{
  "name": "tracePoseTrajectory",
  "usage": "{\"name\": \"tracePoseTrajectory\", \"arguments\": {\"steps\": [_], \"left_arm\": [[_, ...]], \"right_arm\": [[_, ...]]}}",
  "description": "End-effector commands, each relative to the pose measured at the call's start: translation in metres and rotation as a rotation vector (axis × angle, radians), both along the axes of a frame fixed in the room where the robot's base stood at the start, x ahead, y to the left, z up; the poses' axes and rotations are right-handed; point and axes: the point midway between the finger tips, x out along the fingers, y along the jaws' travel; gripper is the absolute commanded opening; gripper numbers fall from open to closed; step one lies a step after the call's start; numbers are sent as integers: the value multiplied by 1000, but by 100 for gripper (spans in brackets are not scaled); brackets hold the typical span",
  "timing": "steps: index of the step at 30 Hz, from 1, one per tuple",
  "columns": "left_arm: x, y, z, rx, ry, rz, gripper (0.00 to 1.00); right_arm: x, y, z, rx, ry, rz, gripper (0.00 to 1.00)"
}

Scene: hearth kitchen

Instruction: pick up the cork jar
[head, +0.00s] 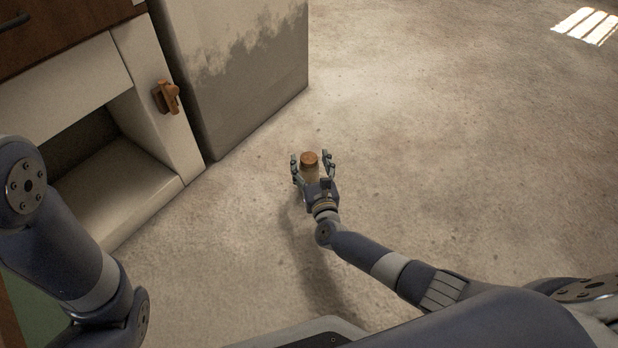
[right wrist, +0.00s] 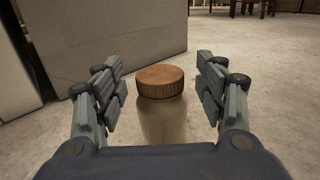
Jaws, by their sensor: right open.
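The cork jar (head: 309,160) stands upright on the floor, with a round brown cork lid and a dull, see-through body. In the right wrist view its cork lid (right wrist: 160,81) is centred between the fingers, and its lower body is partly hidden by my gripper's palm. My right gripper (head: 311,160) is open, with one finger on each side of the jar. In the right wrist view gaps show between the lid and both fingers of the gripper (right wrist: 162,92). My left arm shows at the left edge of the head view, but its gripper is out of view.
A grey block-like unit (head: 240,70) stands behind and left of the jar. A low white cabinet (head: 150,150) with an open compartment and an orange-brown latch (head: 166,97) is further left. The floor (head: 460,150) to the right is clear.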

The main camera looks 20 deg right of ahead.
Motion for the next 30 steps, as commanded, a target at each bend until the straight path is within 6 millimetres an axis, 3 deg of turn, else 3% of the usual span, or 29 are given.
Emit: {"name": "tracePoseTrajectory", "arguments": {"steps": [4,12,14,21,30], "left_arm": [[0,0,-11,0,0,0,0],[0,0,-10,1,0,0,0],[0,0,-10,1,0,0,0],[0,0,-10,1,0,0,0],[0,0,-10,0,1,0,0]], "right_arm": [[16,-1,-2,-1,-1,-1,65],[19,-1,0,0,1,0,65],[19,-1,0,0,1,0,56],[19,-1,-1,0,1,0,2],[19,-2,1,0,0,-1,0]]}}
